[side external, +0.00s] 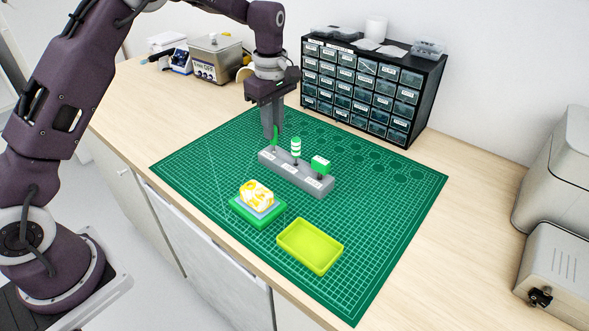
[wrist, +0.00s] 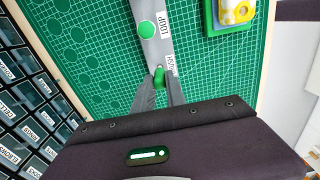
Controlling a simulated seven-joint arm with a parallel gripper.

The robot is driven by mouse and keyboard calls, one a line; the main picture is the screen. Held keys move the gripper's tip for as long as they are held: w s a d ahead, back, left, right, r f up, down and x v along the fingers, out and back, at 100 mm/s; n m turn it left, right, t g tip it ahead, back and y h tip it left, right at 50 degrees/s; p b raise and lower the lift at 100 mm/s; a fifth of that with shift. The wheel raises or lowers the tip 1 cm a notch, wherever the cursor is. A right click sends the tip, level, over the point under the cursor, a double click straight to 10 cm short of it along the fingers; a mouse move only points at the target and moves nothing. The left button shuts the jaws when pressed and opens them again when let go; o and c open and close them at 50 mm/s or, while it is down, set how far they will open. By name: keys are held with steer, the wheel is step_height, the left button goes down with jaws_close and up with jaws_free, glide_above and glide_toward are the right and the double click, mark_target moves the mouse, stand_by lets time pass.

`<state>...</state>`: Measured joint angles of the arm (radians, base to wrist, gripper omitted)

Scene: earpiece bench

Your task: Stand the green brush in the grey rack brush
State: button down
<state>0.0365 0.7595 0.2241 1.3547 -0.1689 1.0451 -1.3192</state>
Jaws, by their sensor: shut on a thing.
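The grey rack (side external: 291,177) stands on the green mat and has labelled positions. My gripper (side external: 271,134) points down at the rack's far left end, its fingers closed around the green brush (side external: 275,136). The brush is upright, and its lower part meets the rack's left end in the side view. In the wrist view the brush (wrist: 159,77) sits between the fingertips, beside a partly covered label that seems to read BRUSH. I cannot tell how deep its lower end sits in the rack.
A green-and-white striped tool (side external: 296,148) and a green-topped tool (side external: 320,164) stand in the rack. A yellow-and-white block lies on a green-edged holder (side external: 244,214). A lime tray (side external: 310,262) is in front. A drawer cabinet (side external: 370,90) stands behind.

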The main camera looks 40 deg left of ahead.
steer(key=c, duration=1.3)
jaws_free()
step_height(320, 180, up, 6)
steer(key=shift+r, duration=0.55)
